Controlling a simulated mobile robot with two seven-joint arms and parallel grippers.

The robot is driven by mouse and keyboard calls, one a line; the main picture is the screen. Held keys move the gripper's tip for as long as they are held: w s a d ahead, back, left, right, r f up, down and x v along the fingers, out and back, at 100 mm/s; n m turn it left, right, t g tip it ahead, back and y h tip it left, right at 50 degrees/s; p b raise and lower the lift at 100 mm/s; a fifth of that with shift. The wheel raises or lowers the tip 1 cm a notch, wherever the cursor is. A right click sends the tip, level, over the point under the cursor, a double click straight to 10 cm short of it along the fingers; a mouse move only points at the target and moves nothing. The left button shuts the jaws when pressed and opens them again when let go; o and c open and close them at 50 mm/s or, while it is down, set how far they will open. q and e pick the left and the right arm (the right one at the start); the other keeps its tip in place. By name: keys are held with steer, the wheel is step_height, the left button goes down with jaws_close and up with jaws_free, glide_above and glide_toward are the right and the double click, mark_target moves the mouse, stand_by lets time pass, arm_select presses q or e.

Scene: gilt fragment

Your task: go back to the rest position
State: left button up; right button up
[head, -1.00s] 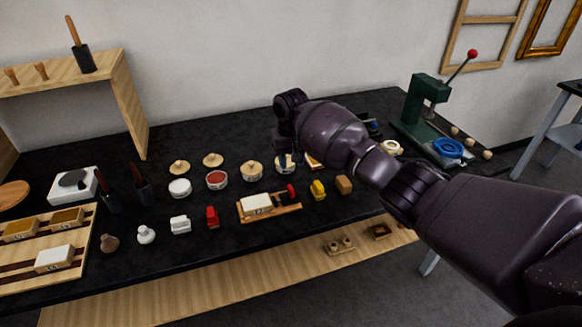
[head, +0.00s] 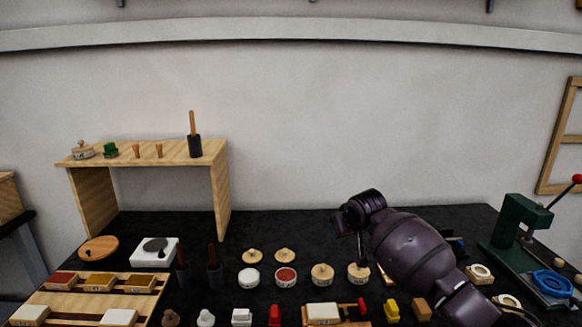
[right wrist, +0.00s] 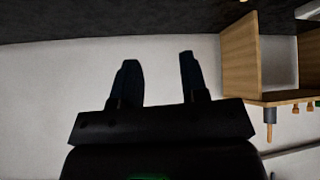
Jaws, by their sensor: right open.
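My right arm comes in from the lower right of the head view, with its dark purple forearm over the right part of the black table (head: 290,228). My right gripper (head: 352,238) is small there and partly hidden by the wrist. In the right wrist view its two fingers (right wrist: 158,82) stand apart with nothing between them, against the wall. It is open and empty, above the table. My left gripper is not in view.
A wooden shelf (head: 185,153) stands at the back left. A green press (head: 520,222) stands at the far right. Jars, including an open red one (head: 286,277), a white scale (head: 155,252) and a wooden block rack (head: 65,302) cover the table front.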

steer(key=s+d+f+m+t, duration=0.1)
steer(key=s+d+f, duration=0.3)
steer(key=s+f, duration=0.4)
steer(key=s+d+f+t+h+b, duration=0.1)
steer(key=s+d+f, duration=0.3)
steer(key=s, duration=1.8)
steer(key=s+d+f+m+t+h, duration=0.1)
steer(key=s+d+f, duration=0.4)
steer(key=s+f, duration=0.9)
steer(key=shift+s+m+t, duration=0.3)
steer(key=shift+s+t, duration=0.2)
steer(key=shift+s, duration=0.05)
